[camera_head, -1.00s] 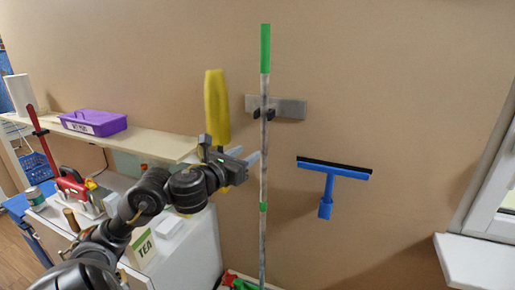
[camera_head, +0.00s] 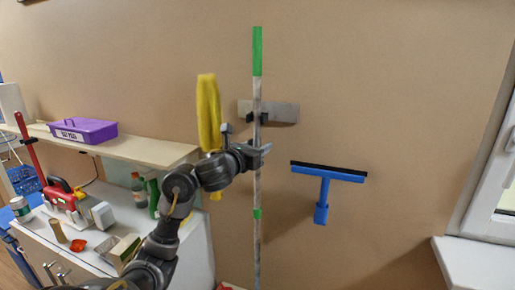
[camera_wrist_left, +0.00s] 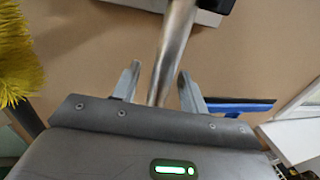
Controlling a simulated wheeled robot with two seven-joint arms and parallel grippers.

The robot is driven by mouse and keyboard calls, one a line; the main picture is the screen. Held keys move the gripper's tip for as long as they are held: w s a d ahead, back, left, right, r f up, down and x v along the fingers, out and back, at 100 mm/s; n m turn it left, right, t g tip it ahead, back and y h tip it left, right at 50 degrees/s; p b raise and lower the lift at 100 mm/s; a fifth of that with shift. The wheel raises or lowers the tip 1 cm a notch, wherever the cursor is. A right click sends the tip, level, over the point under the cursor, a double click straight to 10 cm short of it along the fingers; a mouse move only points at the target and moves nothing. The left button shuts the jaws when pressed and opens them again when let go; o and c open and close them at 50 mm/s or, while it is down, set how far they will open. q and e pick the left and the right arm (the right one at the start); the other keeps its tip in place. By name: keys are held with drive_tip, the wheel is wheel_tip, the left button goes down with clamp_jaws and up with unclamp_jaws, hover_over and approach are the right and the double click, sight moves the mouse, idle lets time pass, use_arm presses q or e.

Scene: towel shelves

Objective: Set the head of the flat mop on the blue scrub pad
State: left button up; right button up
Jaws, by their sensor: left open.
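The flat mop's pole (camera_head: 257,188), grey with green bands and a green top grip, stands nearly upright against the wall in the head view. Its head is out of sight below the picture. My left gripper (camera_head: 262,150) is at the pole below the wall clip. In the left wrist view my left gripper (camera_wrist_left: 158,73) is open, with the pole (camera_wrist_left: 175,45) running between its fingers. The blue scrub pad is not recognisable in any view. My right gripper is not in view.
A grey wall clip plate (camera_head: 285,112) is behind the pole. A yellow duster (camera_head: 208,112) hangs just left, and a blue squeegee (camera_head: 322,190) hangs to the right. A wooden shelf (camera_head: 150,148) holds a purple box (camera_head: 84,131). A window sill (camera_head: 475,262) juts out at right.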

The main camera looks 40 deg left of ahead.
use_arm(q)
clamp_jaws()
idle(0.5)
drive_tip(key=c, duration=0.7)
unclamp_jaws()
drive_tip(key=shift+r, duration=0.1)
clamp_jaws()
